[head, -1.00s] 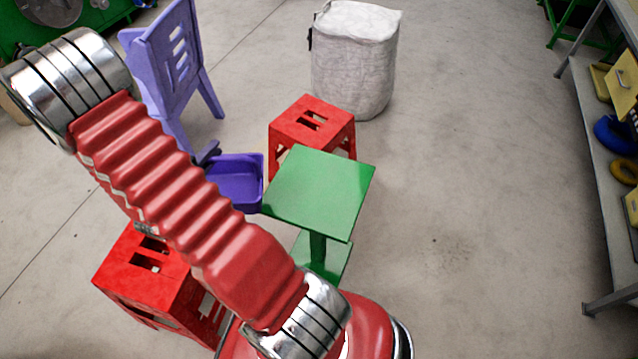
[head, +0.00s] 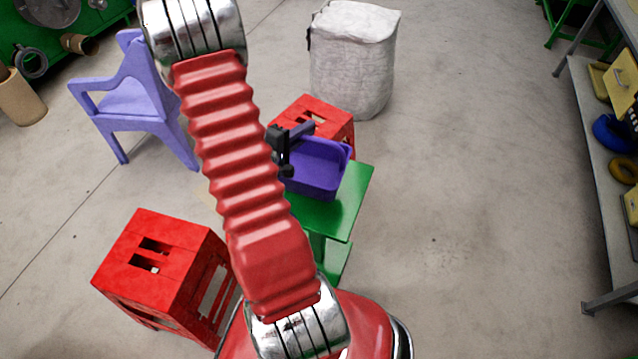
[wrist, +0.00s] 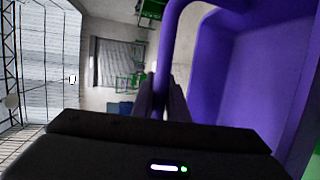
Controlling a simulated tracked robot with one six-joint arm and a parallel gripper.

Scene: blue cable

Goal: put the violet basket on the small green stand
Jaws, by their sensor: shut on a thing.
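The violet basket (head: 318,172) is over the small green stand (head: 338,208) in the head view, covering the far left part of its top. I cannot tell whether its bottom touches the top. My gripper (head: 284,152) is at the basket's left side, shut on it. In the wrist view the basket (wrist: 225,70) fills the right side, and my gripper's fingers (wrist: 165,100) close on its violet handle or rim. My red arm hides the stand's left part in the head view.
A red stool (head: 325,112) stands just behind the stand, and another red stool (head: 165,265) is at the lower left. A violet chair (head: 135,100) is at the left, a white sack (head: 353,65) behind. The floor right of the stand is clear.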

